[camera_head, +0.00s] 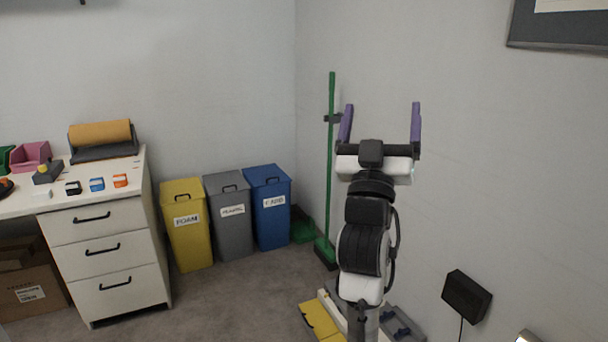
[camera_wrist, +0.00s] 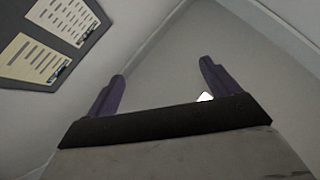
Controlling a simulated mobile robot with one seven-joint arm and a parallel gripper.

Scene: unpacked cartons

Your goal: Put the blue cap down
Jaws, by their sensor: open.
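My gripper (camera_head: 381,112) is raised in front of the right-hand wall, its two purple fingers pointing up and spread wide. The wrist view shows the same gripper (camera_wrist: 162,70) with nothing between its fingers. No object that I can clearly tell is a blue cap shows in either view. A small blue-and-white item (camera_head: 97,184) lies on the white desk top (camera_head: 118,170), between a black one and an orange one; it is too small to tell what it is. The gripper is far to the right of the desk.
Yellow (camera_head: 187,235), grey (camera_head: 232,230) and blue (camera_head: 271,220) bins stand right of the desk's drawers (camera_head: 105,255). A green broom (camera_head: 330,160) leans near the corner, behind my arm. A yellow-orange roll (camera_head: 100,134) lies on the desk. Carpet before the bins is clear.

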